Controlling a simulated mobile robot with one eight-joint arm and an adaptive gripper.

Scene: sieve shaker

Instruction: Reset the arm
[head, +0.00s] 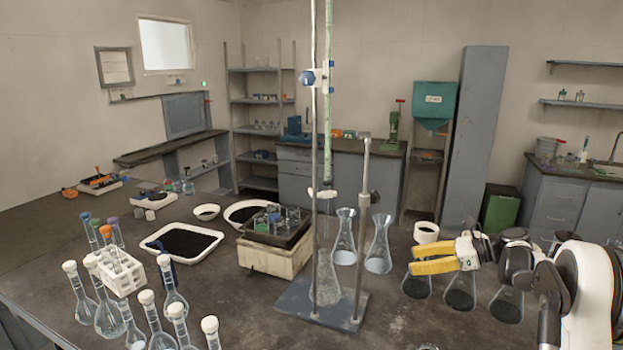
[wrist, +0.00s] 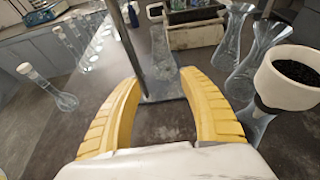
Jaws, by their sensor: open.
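My gripper (head: 418,258) has yellow fingers and is at the right of the bench in the head view, above the flasks with dark contents. In the wrist view the two curved fingers of my gripper (wrist: 168,85) are spread apart, with nothing held between them. The stand's grey base plate (head: 322,306) and a clear flask (wrist: 163,60) lie beyond the fingertips. My white arm comes in from the right edge of the head view.
Flasks with dark contents (head: 460,292) stand close under and beside my gripper. Clear flasks (head: 378,245) stand behind the stand pole. A shaker box (head: 272,256), a white tray (head: 183,243) and stoppered flasks (head: 108,310) fill the left. A white cup with dark grains (wrist: 291,78) is near the right finger.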

